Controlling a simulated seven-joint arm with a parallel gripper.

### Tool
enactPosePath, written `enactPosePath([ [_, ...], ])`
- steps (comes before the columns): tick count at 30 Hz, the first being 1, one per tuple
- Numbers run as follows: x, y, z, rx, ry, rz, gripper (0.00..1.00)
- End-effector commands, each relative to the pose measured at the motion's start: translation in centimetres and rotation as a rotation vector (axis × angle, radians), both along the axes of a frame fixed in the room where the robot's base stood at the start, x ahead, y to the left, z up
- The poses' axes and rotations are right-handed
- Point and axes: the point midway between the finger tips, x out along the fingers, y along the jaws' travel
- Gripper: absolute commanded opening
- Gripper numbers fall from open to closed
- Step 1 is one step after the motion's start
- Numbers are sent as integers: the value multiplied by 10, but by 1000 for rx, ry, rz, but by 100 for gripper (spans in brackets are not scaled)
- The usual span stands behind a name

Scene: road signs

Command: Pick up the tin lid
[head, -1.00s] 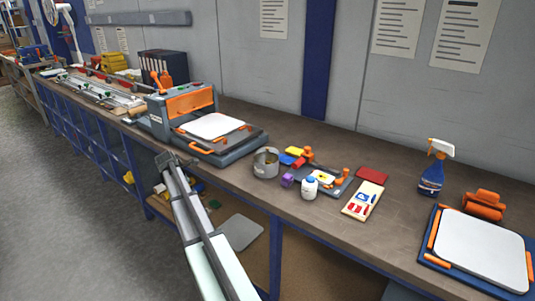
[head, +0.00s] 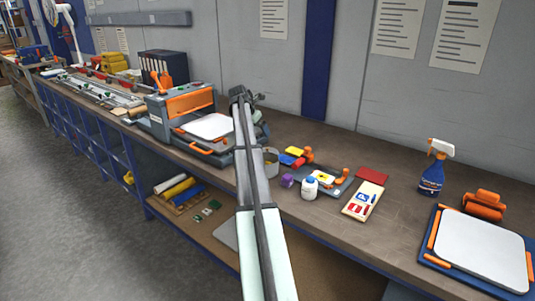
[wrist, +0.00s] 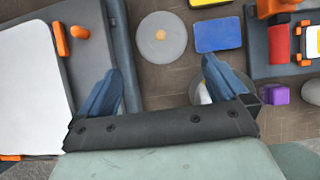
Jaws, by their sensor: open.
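The tin lid (wrist: 161,38), a round grey disc with a small tan knob at its middle, lies flat on the bench in the upper middle of the wrist view. In the head view I cannot make it out; my arm covers that area. My gripper (wrist: 164,78) is open and empty, its two blue fingers spread wide below the lid in the picture. In the head view my gripper (head: 241,97) is over the bench beside the press. A grey tin (head: 272,163) stands on the bench, partly covered by my arm; in the wrist view the right finger hides most of it.
The press (wrist: 90,60) with its white plate stands left of the lid. Right of the lid are a blue block (wrist: 218,35), a tray with coloured pieces, a purple piece (wrist: 273,94) and a white bottle (head: 309,189). A spray bottle (head: 433,172) stands farther right.

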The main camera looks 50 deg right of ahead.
Motion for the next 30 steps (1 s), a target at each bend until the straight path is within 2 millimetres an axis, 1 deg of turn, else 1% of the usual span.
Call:
enactPosePath([
  [5, -1, -7, -12, 3, 2, -2, 100],
  [15, 0, -35, -60, 3, 1, -2, 100],
  [18, -1, -40, -70, 3, 1, -2, 100],
  [26, 0, -47, -81, 2, 0, -1, 100],
  [30, 0, -56, -95, 3, 1, -2, 100],
])
